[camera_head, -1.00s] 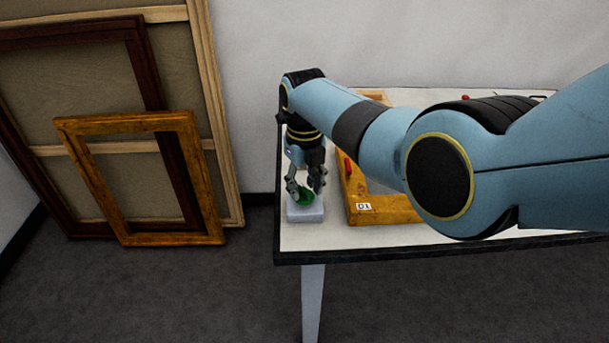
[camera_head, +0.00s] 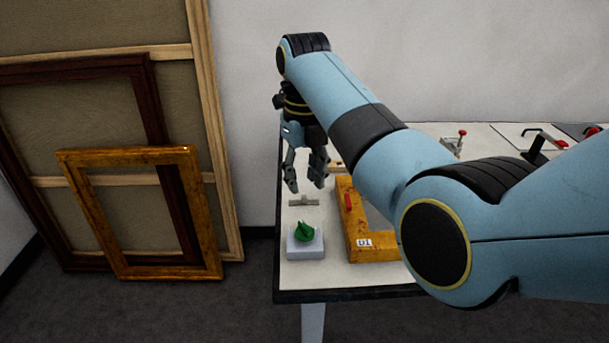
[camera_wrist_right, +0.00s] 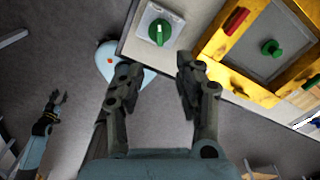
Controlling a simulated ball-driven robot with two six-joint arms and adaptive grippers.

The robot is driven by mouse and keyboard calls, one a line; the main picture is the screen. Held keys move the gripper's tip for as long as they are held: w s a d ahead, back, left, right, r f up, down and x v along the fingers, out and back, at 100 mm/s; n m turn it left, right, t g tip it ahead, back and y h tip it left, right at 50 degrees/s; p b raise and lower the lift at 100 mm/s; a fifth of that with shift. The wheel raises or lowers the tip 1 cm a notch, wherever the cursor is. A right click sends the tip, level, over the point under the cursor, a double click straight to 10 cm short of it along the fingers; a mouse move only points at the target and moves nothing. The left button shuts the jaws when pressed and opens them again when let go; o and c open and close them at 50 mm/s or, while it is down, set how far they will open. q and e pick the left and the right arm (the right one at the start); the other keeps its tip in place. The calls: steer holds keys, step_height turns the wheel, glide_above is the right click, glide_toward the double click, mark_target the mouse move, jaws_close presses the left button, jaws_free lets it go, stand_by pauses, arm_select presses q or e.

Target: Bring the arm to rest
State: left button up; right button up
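My right gripper (camera_head: 306,184) hangs fingers down above the left end of the table, open and empty. Below it and apart from it, a green knob (camera_head: 305,231) sits on a pale block (camera_head: 296,247) at the table's front left corner. In the right wrist view the open fingers (camera_wrist_right: 158,70) have nothing between them, and the green knob (camera_wrist_right: 160,31) lies beyond the tips. My left gripper (camera_wrist_right: 59,98) shows small at the left of that view, away from the table, with its fingers apart; it is outside the head view.
A gilt frame (camera_head: 356,228) with a red handle lies on the white table (camera_head: 330,275), right of the block. A small metal piece (camera_head: 304,201) lies behind the block. Clamps (camera_head: 455,143) stand at the back right. Frames (camera_head: 205,220) lean on the wall at left.

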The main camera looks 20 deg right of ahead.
steer(key=s+d+f+n+t, duration=0.1)
steer(key=s+d+f+n, duration=0.25)
steer(key=s+n, duration=0.45)
steer(key=s+d+f+n+t, duration=0.1)
steer(key=s+d+f+n, duration=0.2)
steer(key=s+d+n, duration=0.35)
steer(key=s+r+n+t+h, duration=0.1)
steer(key=s+r+n, duration=0.2)
steer(key=s+n, duration=0.65)
steer(key=s+r+n+t, duration=0.1)
steer(key=s+r+n, duration=0.2)
steer(key=s+n, duration=0.6)
steer(key=s+d+f+n+g+b, duration=0.2)
steer(key=f+b, duration=1)
steer(key=f, duration=2.8)
steer(key=s+d+f+m+g+b, duration=0.1)
steer(key=s+f+b, duration=0.6)
steer(key=s+f, duration=1)
step_height(320, 180, down, 4)
steer(key=shift+s+d+f, duration=0.2)
steer(key=shift+s+d, duration=0.2)
steer(key=shift+d, duration=0.15)
